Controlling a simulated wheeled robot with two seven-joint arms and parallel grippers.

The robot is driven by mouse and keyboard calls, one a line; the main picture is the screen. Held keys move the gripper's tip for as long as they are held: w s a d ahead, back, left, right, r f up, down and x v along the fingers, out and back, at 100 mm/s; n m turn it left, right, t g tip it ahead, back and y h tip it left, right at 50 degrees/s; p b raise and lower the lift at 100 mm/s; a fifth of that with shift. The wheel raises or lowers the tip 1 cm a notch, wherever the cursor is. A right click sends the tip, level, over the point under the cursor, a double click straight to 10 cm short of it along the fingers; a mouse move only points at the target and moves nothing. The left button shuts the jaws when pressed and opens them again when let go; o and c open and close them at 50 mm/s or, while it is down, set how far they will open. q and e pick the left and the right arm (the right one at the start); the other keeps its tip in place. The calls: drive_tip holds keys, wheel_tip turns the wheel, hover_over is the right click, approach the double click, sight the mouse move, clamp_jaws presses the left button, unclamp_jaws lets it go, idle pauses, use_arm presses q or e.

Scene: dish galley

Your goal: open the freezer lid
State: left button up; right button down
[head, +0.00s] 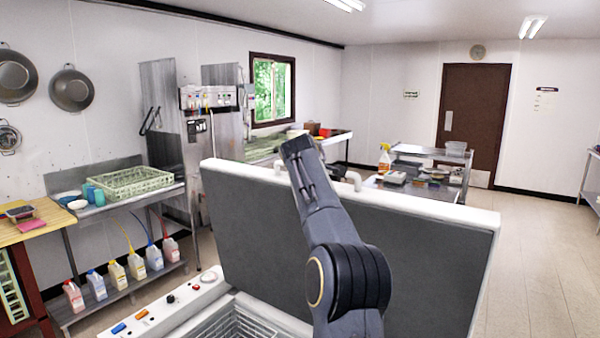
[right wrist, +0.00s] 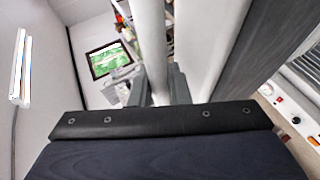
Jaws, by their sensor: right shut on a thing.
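The freezer lid (head: 430,245) stands raised, close to upright, in the head view, with its grey inner face towards me and a white rim. The freezer body (head: 185,308) is below it, open, with a wire basket (head: 238,326) inside. White ends of the lid handle (head: 352,180) show above the lid's top edge. My right arm reaches up across the lid; its fingers are hidden in the head view. In the right wrist view my right gripper (right wrist: 157,86) is shut on the white handle bar (right wrist: 152,45). My left gripper is not in view.
A steel table (head: 130,205) with a green dish rack (head: 124,183) stands at the left, with several bottles on its lower shelf. A cart (head: 440,190) with dishes and a spray bottle (head: 384,158) stands behind the lid. The floor at the right (head: 545,260) is clear.

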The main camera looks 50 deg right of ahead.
idle(0.3)
drive_tip(key=c, duration=1.4)
unclamp_jaws()
drive_tip(key=shift+d+f, duration=0.1)
drive_tip(key=shift+o, duration=0.2)
drive_tip(key=shift+s+a+b, duration=0.15)
drive_tip(key=shift+a+b, duration=0.2)
drive_tip(key=shift+a, duration=0.05)
drive_tip(key=b+v, duration=0.2)
drive_tip(key=v, duration=0.5)
drive_tip(key=shift+r, duration=0.3)
drive_tip(key=shift+s+d, duration=0.1)
